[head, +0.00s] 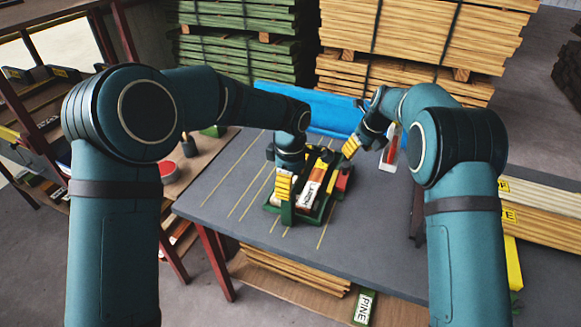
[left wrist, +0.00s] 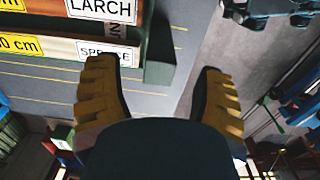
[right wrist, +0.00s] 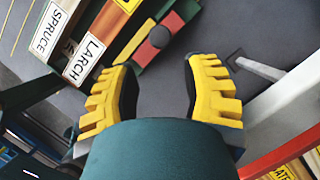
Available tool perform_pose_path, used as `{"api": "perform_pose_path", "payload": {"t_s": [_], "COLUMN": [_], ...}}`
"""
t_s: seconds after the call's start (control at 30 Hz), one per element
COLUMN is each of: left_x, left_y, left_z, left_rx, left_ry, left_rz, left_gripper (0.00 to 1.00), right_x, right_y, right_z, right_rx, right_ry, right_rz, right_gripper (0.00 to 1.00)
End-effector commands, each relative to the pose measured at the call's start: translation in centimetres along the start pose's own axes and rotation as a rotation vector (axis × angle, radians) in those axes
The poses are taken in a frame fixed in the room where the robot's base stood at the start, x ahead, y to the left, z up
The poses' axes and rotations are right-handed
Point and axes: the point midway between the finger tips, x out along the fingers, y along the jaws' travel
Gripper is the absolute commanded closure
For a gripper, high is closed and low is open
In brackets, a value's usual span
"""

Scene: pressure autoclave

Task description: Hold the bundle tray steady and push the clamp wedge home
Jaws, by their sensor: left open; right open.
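The green bundle tray (head: 273,206) stands on the grey table and holds timber pieces with labels such as LARCH and SPRUCE. My left gripper (head: 284,187) is open at the tray's near left side. In the left wrist view a green upright of the tray (left wrist: 160,58) shows ahead, between the open fingers; I cannot tell whether they touch it. A red block, apparently the clamp wedge (head: 343,180), sits at the tray's right side. In the right wrist view the red piece (right wrist: 172,24) has a dark round knob beside it. My right gripper (head: 350,147) is open and empty, above and apart from it.
A blue sheet (head: 300,108) lies along the table's back edge. A white and red item (head: 389,150) stands behind my right gripper. A red container (head: 168,170) is on the side bench. Stacked timber stands behind. The table's left part is clear.

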Motion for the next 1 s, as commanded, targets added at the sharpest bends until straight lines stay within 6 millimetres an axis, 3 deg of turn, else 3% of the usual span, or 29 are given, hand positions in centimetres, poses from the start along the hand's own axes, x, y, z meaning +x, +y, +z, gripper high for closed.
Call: {"api": "perform_pose_path", "payload": {"t_s": [0.1, 0.33, 0.77, 0.8, 0.9, 1.0], "left_x": [2.1, 4.9, 5.7, 5.7, 5.7, 5.7], "left_y": [-0.1, 0.0, 0.0, 0.0, 0.0, 0.0], "left_z": [0.0, 0.0, 0.0, 0.0, 0.0, 0.0], "left_rx": [0.001, 0.002, 0.001, 0.001, 0.001, 0.001], "left_ry": [-0.001, -0.001, -0.001, -0.001, -0.001, -0.001], "left_rz": [-0.004, -0.002, 0.0, 0.0, 0.0, 0.0], "left_gripper": [0.31, 0.31, 0.31, 0.37, 0.72, 1.0], "right_x": [0.0, 0.0, 0.0, 0.0, 0.0, 0.0], "right_y": [0.0, 0.0, 0.0, 0.0, 0.0, 0.0], "right_z": [0.0, 0.0, 0.0, 0.0, 0.0, 0.0], "right_rx": [0.0, 0.0, 0.0, 0.0, 0.0, 0.0], "right_ry": [0.0, 0.0, 0.0, 0.0, 0.0, 0.0], "right_rz": [0.0, 0.0, 0.0, 0.0, 0.0, 0.0], "right_gripper": [0.54, 0.54, 0.54, 0.54, 0.54, 0.54]}}
